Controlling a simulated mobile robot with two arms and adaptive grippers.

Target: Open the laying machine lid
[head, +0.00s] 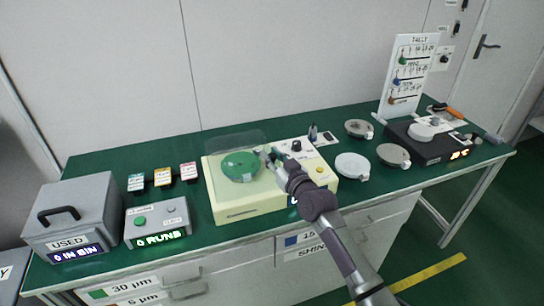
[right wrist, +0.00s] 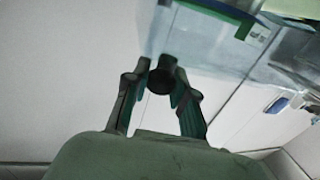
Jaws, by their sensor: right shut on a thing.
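The laying machine (head: 250,208) is a cream box in the middle of the green bench, with a green round plate (head: 240,166) on top. Its clear lid (head: 236,140) shows as a faint see-through panel over the back of the machine and seems raised; its exact tilt is hard to tell. My right gripper (head: 268,157) is above the machine, just right of the green plate. In the right wrist view my gripper (right wrist: 161,82) is shut on a dark round knob (right wrist: 162,74), with see-through panel beyond it. My left gripper is not in view.
Right of the machine are round grey dishes (head: 352,166), a black unit (head: 428,148) and a tally board (head: 409,68). Left are small labelled blocks (head: 163,177), a runs counter box (head: 158,222) and a used bin (head: 75,217). The wall stands close behind the bench.

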